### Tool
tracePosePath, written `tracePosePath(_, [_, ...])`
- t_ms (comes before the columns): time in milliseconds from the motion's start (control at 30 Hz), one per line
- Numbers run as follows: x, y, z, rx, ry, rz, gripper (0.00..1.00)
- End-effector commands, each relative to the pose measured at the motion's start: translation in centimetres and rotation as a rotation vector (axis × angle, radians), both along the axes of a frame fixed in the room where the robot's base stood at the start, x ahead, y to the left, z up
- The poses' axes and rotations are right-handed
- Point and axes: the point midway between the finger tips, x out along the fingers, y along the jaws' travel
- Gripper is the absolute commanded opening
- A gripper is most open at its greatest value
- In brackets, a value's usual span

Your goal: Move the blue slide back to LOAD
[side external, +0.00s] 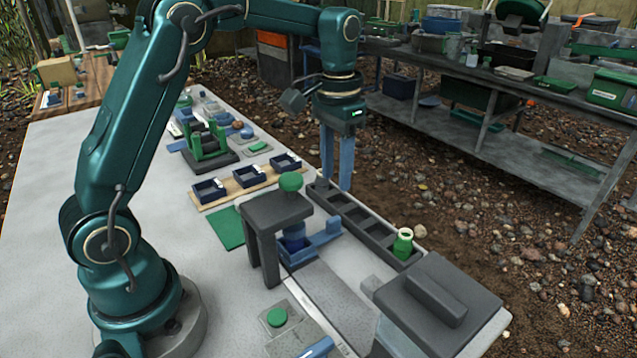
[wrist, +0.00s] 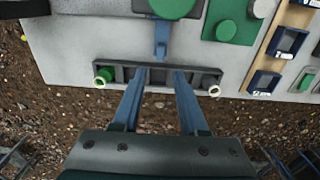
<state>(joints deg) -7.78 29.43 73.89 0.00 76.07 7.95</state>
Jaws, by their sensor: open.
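The blue slide (side external: 318,243) lies at the dark arch-shaped stand (side external: 275,208), its blue end sticking out towards the long dark tray. A green knob (side external: 290,182) tops the stand. In the wrist view, the slide's narrow blue end (wrist: 161,38) shows below a green round top, in line with the gap between my fingers. My gripper (side external: 337,182) is open and empty, its two blue fingers pointing down above the dark tray, apart from the slide. In the wrist view, its fingertips (wrist: 161,72) overlap the tray. The slide's inner part is hidden under the stand; no LOAD label is readable.
The long dark compartment tray (side external: 352,212) holds a green bottle (side external: 403,243) at one end. A dark lidded block (side external: 436,300) stands at the front right. A green mat (side external: 228,228) and small blue trays (side external: 248,177) lie on the table's other side.

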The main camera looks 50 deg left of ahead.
Motion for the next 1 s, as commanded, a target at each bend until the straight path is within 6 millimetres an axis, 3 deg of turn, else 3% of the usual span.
tracePosePath(1000, [-0.2,0.1,-8.4,-0.002,0.014,0.004,0.42])
